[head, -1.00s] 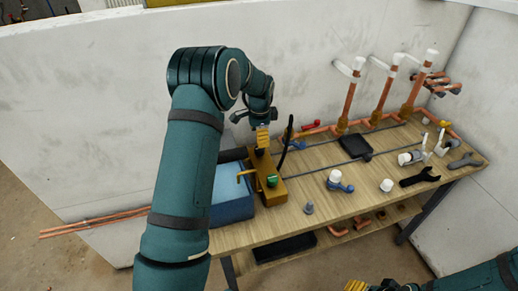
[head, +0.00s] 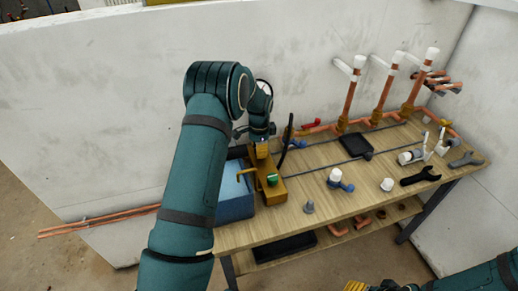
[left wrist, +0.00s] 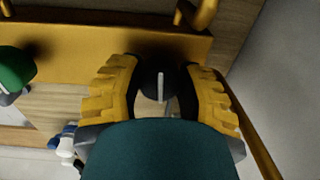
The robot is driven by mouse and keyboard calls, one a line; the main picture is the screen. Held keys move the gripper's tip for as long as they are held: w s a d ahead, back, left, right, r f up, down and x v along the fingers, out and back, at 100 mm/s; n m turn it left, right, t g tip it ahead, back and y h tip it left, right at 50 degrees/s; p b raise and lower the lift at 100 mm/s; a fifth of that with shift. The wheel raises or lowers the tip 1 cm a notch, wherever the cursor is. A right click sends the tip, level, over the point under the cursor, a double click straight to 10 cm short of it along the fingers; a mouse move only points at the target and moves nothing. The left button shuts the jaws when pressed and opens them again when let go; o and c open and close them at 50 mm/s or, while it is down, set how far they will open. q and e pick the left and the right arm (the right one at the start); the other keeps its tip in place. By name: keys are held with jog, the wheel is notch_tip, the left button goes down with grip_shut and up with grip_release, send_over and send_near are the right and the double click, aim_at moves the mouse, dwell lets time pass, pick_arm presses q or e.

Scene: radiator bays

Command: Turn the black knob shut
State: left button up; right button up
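The black knob (left wrist: 158,78), with a white line pointing straight up the picture, sits on the yellow-brown valve block (left wrist: 75,65). In the left wrist view the two yellow fingers of my left gripper (left wrist: 160,95) stand one on each side of the knob. The fingers look open, with narrow dark gaps to the knob; I cannot tell if either touches it. In the head view my left gripper (head: 261,151) is low over the block (head: 272,192) and hides the knob. My right gripper (head: 356,287) shows only partly at the bottom edge, its opening unclear.
A green knob (head: 272,179) is on the same block, close to my left gripper. A blue box (head: 232,205) stands left of the block. A black bent hose or handle (head: 287,138) rises just right. Pipes, wrenches and fittings lie across the wooden bench (head: 310,184).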

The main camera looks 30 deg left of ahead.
pick_arm(q)
grip_shut()
jog(key=shift+m, duration=0.7)
jog(key=o, duration=0.8)
grip_release()
notch_tip(320, 180, up, 8)
jog(key=shift+s+f, duration=0.15)
jog(key=shift+f, duration=0.1)
